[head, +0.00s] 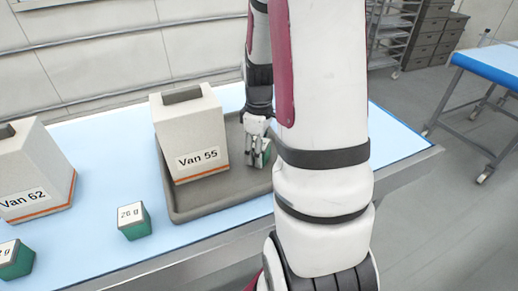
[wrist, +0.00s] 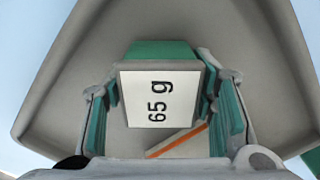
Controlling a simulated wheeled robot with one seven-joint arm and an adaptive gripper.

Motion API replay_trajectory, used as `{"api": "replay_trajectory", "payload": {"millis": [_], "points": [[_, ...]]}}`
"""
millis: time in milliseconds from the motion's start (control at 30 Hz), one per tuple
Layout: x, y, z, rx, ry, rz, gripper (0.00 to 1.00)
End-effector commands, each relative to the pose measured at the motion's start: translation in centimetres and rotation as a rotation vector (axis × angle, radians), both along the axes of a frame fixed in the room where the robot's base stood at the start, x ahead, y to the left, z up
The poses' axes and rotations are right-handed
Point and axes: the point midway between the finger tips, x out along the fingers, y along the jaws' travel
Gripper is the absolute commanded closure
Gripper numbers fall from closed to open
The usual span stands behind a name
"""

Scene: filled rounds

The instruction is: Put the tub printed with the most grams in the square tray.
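A green tub with a white top printed "65 g" (wrist: 158,98) is between the fingers of my gripper (wrist: 160,92), which appear to touch it on both sides. In the head view my gripper (head: 257,155) is low over the right part of the grey tray (head: 215,203), with the tub (head: 264,158) partly hidden by the fingers. I cannot tell whether the tub touches the tray floor. The tray also shows in the wrist view (wrist: 255,50). A second green tub (head: 135,221), its label looking like "20 g", stands on the table. A third tub (head: 16,260) is cut off at the left edge, its label only partly visible.
A beige box labelled "Van 55" (head: 190,130) stands in the tray, left of my gripper. A similar box labelled "Van 62" (head: 35,175) stands at the left. The blue tabletop (head: 395,140) is bare right of the tray. Another table (head: 490,62) and shelving are behind.

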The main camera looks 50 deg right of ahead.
Motion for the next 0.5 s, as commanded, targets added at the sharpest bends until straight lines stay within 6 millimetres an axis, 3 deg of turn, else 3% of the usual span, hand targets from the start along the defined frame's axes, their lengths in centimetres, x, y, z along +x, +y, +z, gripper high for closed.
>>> {"api": "replay_trajectory", "payload": {"millis": [333,500], "points": [[0.0,0.0,0.1,-0.001,-0.001,0.000,0.36],[0.1,-0.1,1.5,-0.002,-0.003,0.000,0.36]]}}
